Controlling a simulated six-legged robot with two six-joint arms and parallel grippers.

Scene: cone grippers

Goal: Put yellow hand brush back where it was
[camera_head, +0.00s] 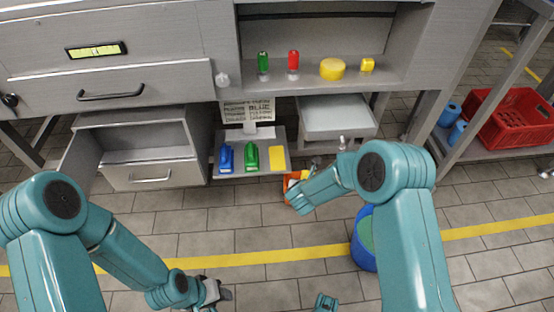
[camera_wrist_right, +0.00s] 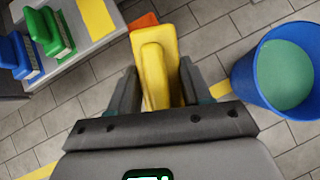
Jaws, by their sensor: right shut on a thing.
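The yellow hand brush (camera_wrist_right: 155,65) stands between the jaws of my right gripper (camera_wrist_right: 155,95) in the right wrist view, and the gripper is shut on it. In the head view the gripper is mostly hidden by its own arm, just right of and below a low grey shelf (camera_head: 225,172). On that shelf are a blue brush (camera_head: 225,158), a green brush (camera_head: 251,156) and, to their right, a bare yellow rectangle (camera_head: 277,158). My left gripper (camera_head: 212,292) is low at the bottom of the head view, away from the shelf; its jaws are unclear.
An orange object (camera_head: 292,183) lies just beyond the right gripper, partly hidden. A blue bin (camera_head: 362,240) with a green inside stands on the floor to the right. An open drawer (camera_head: 150,175) is left of the shelf.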

